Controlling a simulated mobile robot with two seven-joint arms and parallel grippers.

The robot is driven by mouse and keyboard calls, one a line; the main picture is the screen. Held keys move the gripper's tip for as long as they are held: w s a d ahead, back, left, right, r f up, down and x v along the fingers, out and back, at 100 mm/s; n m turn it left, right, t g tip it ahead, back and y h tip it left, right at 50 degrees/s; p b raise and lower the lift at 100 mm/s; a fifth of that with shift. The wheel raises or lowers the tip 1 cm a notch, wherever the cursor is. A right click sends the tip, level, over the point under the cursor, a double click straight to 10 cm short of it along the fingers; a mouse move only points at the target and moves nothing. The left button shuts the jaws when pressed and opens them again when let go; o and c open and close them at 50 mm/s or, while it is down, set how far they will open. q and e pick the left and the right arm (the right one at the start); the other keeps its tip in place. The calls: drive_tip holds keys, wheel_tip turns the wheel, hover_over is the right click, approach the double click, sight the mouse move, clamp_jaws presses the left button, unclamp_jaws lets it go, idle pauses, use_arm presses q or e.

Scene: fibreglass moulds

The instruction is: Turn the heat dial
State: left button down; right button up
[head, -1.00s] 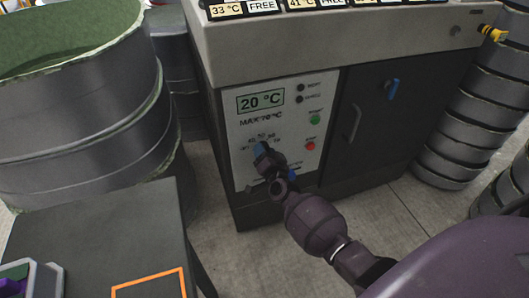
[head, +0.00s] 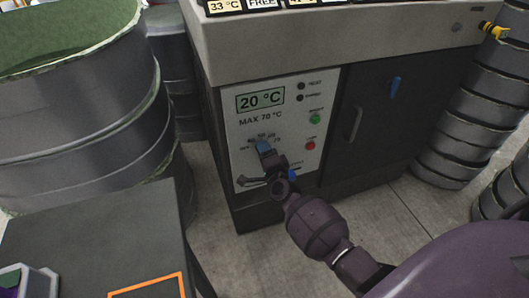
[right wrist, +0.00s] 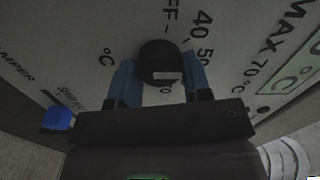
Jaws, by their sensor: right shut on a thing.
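The heat dial (right wrist: 158,60) is a round black knob with a pale mark. It sits on the white control panel (head: 240,128), among printed temperature marks. My right gripper (head: 263,147) reaches the lower part of this panel. In the right wrist view its two blue fingers (right wrist: 160,75) stand on either side of the dial and are shut on it. In the head view the gripper mostly hides the dial. The display (head: 260,99) above reads 20 °C, with "MAX 70 °C" printed below it. My left gripper is not in view.
A green button (head: 315,119) and a red button (head: 311,146) are right of the dial. Large grey moulds (head: 80,110) stand left, above a dark table (head: 90,235). Stacked rings (head: 470,125) stand right.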

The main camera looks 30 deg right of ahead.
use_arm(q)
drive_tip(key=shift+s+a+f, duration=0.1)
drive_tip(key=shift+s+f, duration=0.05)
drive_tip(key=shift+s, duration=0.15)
use_arm(e)
drive_tip(key=shift+f, duration=0.1)
drive_tip(key=o, duration=0.9)
use_arm(q)
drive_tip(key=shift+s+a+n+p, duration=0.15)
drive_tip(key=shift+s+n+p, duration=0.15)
drive_tip(key=shift+p, duration=0.65)
use_arm(e)
drive_tip(key=v, duration=1.1)
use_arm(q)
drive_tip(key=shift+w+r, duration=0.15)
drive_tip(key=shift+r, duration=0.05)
